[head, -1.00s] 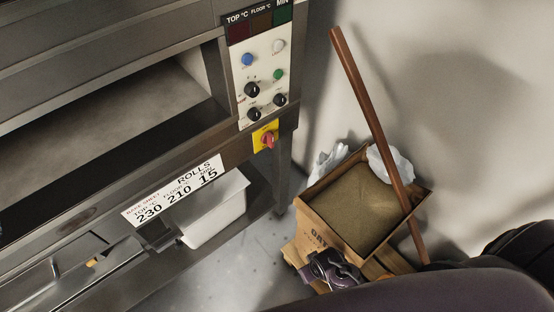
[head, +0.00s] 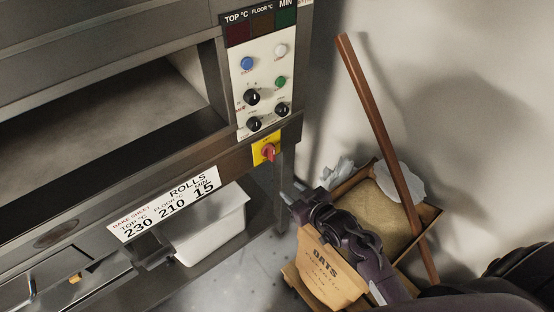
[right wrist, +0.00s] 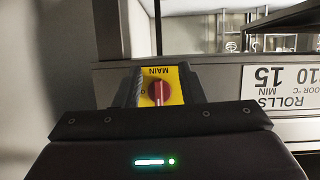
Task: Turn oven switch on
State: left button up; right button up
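The oven switch is a red rotary knob (head: 268,152) on a yellow plate (head: 259,158), low on the oven's right front corner post below the control panel. My right gripper (head: 293,191) is below and slightly right of the switch in the head view, apart from it, with its fingertips spread and nothing between them. In the right wrist view the red knob (right wrist: 158,92) shows ahead, and the yellow plate (right wrist: 176,84) is marked MAIN upside down. The knob's pointer looks roughly upright there. My left gripper is not in view.
The control panel (head: 268,76) has several knobs and buttons, and its displays look dark. A crate marked OATS (head: 326,262) stands behind and under my right arm. A wooden pole (head: 385,150) leans by the wall. A white bin (head: 214,232) sits under the oven.

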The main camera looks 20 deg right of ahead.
aim_at(274, 154)
jog(key=w+r+t+y, duration=0.1)
jog(key=w, duration=0.2)
jog(key=w+a+r+t, duration=0.1)
jog(key=w+r, duration=0.1)
jog(key=w, duration=0.1)
jog(key=w+a+r+t+y, duration=0.1)
jog(key=w+r+t, duration=0.1)
jog(key=w, duration=0.2)
jog(key=shift+y, duration=0.3)
jog(key=shift+c, duration=0.5)
jog(key=shift+s, duration=0.1)
grip_shut()
